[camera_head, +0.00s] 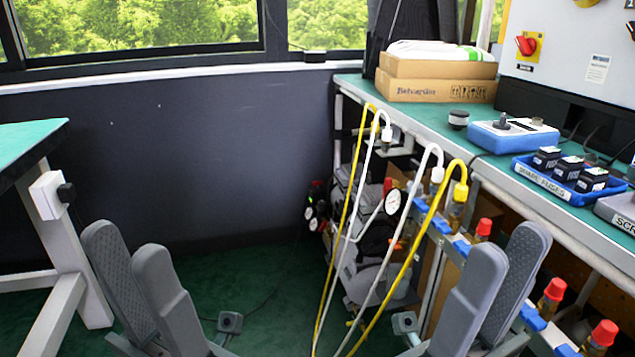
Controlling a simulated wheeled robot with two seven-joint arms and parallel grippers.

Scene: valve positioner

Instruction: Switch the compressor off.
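A grey machine with round parts and gauges, which looks like the compressor (366,283), stands on the floor under the right bench, partly hidden by hoses. A small red part (388,186) shows near its top; I cannot tell whether it is the switch. A white-faced gauge (393,201) is beside it. My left gripper (126,243) is in the lower left, its two grey fingers apart with nothing between them. My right gripper (507,246) is in the lower right, in front of the bench, also with fingers apart and empty. Neither touches the machine.
Yellow and white hoses (405,268) hang before the machine. The green-topped bench (428,124) carries boxes (436,90), a blue device (512,136) and a fuse tray (540,180). Red-capped fittings (553,290) line its front. A table (28,147) stands left; green floor (262,290) lies between.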

